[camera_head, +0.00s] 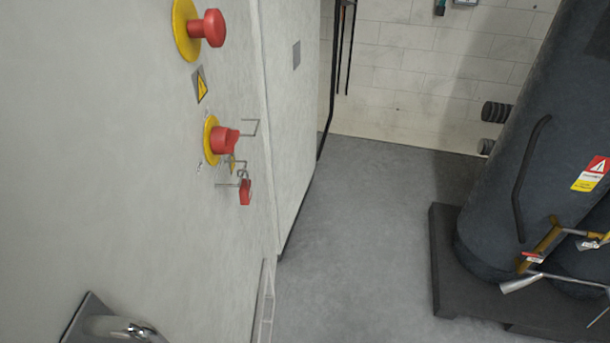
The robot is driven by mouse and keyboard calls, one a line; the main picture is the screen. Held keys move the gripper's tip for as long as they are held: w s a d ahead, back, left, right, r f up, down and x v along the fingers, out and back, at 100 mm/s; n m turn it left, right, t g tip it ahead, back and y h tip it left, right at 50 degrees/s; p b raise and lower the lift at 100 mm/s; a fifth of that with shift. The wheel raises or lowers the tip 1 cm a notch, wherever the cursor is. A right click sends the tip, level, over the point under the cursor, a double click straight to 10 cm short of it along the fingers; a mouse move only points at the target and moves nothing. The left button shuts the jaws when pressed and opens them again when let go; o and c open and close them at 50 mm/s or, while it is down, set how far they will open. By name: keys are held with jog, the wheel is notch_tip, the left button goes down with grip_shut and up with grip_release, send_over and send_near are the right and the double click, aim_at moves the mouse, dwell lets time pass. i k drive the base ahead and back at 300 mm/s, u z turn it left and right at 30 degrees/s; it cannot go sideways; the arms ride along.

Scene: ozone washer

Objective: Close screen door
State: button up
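A large light-grey cabinet front (130,170) fills the left side of the view and leans across it. A metal recessed handle or latch (115,328) is at its lower left, cut off by the bottom edge. I cannot tell from this view which panel is the screen door, or whether it is open. A narrower grey panel (292,110) continues beyond a vertical seam. My gripper is not in view.
The cabinet carries a red mushroom button (210,27), a red rotary switch (222,141) and a red padlock (245,192). Dark tanks (510,180) stand on a black base (445,270) at right. Clear grey floor (360,240) lies between; a block wall (420,85) is behind.

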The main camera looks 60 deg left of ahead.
aim_at(121, 221)
jog(key=i, duration=2.2)
jog(key=u, duration=4.05)
jog(key=k, duration=0.45)
jog(key=u, duration=0.75)
jog(key=i, duration=0.55)
jog(key=z, duration=0.8)
